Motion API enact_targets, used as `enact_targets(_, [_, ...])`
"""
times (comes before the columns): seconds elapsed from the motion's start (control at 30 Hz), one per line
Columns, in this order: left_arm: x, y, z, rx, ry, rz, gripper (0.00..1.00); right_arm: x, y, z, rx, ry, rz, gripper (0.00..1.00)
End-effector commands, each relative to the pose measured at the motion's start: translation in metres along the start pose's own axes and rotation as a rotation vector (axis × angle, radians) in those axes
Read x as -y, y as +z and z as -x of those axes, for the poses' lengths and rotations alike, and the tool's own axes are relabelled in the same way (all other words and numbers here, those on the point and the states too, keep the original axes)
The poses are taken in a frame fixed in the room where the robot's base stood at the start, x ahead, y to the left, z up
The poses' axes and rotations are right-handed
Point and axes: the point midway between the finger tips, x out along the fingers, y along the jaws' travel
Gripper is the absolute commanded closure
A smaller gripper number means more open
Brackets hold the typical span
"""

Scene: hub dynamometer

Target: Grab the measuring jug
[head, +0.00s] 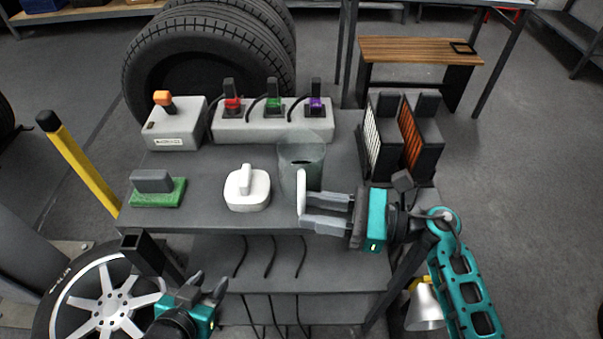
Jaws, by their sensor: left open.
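The measuring jug (306,155) is a see-through grey vessel standing upright on the grey bench top, right of centre. Its white handle (301,183) faces the front. My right gripper (304,210) reaches in from the right, low beside the jug. Its two grey fingers are apart, and their tips are at the lower part of the handle. I cannot tell whether they press on it. My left gripper (207,285) is open and empty, below the bench's front edge at the lower left, away from the jug.
A green-based block (157,190) lies further left. Behind are a grey box with an orange knob (174,128) and a switch strip (260,130). Upright filter-like panels (384,140) stand at right.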

Motion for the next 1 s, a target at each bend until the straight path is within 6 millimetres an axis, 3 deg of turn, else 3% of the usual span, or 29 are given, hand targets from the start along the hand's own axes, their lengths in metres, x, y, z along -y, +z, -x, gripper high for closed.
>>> enact_targets(0.2, [0.000,-0.002,0.003,-0.005,-0.001,-0.001,0.57,0.000,0.001,-0.027,0.002,0.000,0.001,0.64])
enact_targets(0.47, [0.000,0.001,0.003,0.000,-0.001,-0.001,0.57,0.000,0.000,-0.029,0.000,0.000,0.002,0.64])
enact_targets(0.83, [0.000,0.001,0.003,0.004,-0.001,-0.001,0.57,0.000,0.000,-0.029,0.000,0.000,0.001,0.99])
enact_targets(1.0, [0.000,0.001,0.003,0.005,-0.001,-0.001,0.57,0.000,0.000,-0.029,0.000,0.000,0.001,1.00])
